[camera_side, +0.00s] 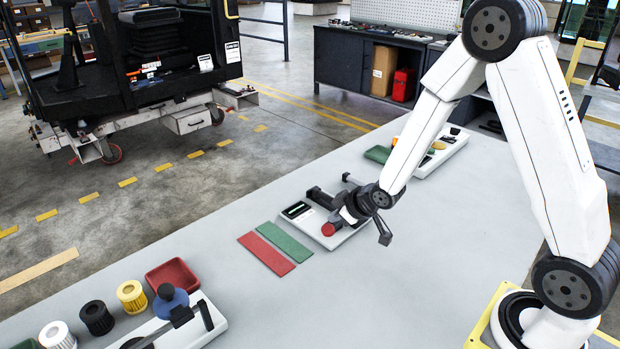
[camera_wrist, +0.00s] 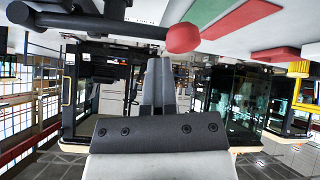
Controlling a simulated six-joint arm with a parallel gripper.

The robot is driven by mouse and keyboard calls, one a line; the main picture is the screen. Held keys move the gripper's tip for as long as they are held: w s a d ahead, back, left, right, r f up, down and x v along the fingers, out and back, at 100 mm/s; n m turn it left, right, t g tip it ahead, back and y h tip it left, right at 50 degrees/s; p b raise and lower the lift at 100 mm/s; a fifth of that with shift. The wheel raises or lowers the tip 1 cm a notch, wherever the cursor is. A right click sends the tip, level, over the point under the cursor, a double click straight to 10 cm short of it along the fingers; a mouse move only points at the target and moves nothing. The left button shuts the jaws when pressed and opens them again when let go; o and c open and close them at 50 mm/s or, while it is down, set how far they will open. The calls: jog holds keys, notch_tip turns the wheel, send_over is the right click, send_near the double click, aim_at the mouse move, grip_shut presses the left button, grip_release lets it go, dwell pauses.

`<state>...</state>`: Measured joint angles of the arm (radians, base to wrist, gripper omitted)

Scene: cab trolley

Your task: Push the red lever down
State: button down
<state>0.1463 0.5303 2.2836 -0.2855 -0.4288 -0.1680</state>
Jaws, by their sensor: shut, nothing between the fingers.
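The red lever's round red knob (camera_side: 328,229) is at the front of a white-based unit (camera_side: 340,241) with a black display (camera_side: 297,210). In the wrist view, the red knob (camera_wrist: 183,38) ends a thick dark bar (camera_wrist: 90,22) near the picture's top. My gripper (camera_side: 339,214) is low over this unit, beside the knob, and hides part of the lever. In the wrist view, my gripper's fingers (camera_wrist: 158,62) are together and empty, their tips just left of the knob in the picture. I cannot tell whether they touch it.
Red (camera_side: 266,254) and green (camera_side: 285,242) flat strips lie left of the unit. A second lever unit with a blue disc (camera_side: 170,301), a red tray (camera_side: 172,275) and several filter-like cylinders are at the lower left. Another white unit (camera_side: 440,152) stands behind. The table's middle right is clear.

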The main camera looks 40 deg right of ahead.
jog(key=shift+a+r, duration=0.1)
jog(key=shift+a, duration=0.05)
jog(key=shift+d+r, duration=0.35)
jog(key=shift+r, duration=0.5)
jog(key=shift+d+r, duration=0.3)
jog(key=shift+r, duration=0.6)
jog(key=shift+d+r, duration=0.35)
jog(key=shift+r, duration=0.5)
jog(key=shift+r, duration=0.1)
jog(key=shift+d+r, duration=0.3)
jog(key=shift+r, duration=0.45)
jog(key=shift+d+r, duration=0.25)
jog(key=shift+r, duration=0.5)
jog(key=shift+d+r, duration=0.3)
jog(key=shift+r, duration=0.45)
jog(key=shift+s, duration=0.1)
jog(key=s+a+f+m+g, duration=0.2)
jog(key=s+a+g, duration=0.1)
jog(key=s, duration=0.5)
jog(key=s+a+f+m+g, duration=0.1)
jog(key=s+a+f+g, duration=0.1)
jog(key=s, duration=0.5)
jog(key=a+g, duration=0.1)
jog(key=a, duration=0.1)
jog(key=shift+s+a+m, duration=0.35)
jog(key=shift+a+m, duration=0.05)
jog(key=shift+w, duration=0.1)
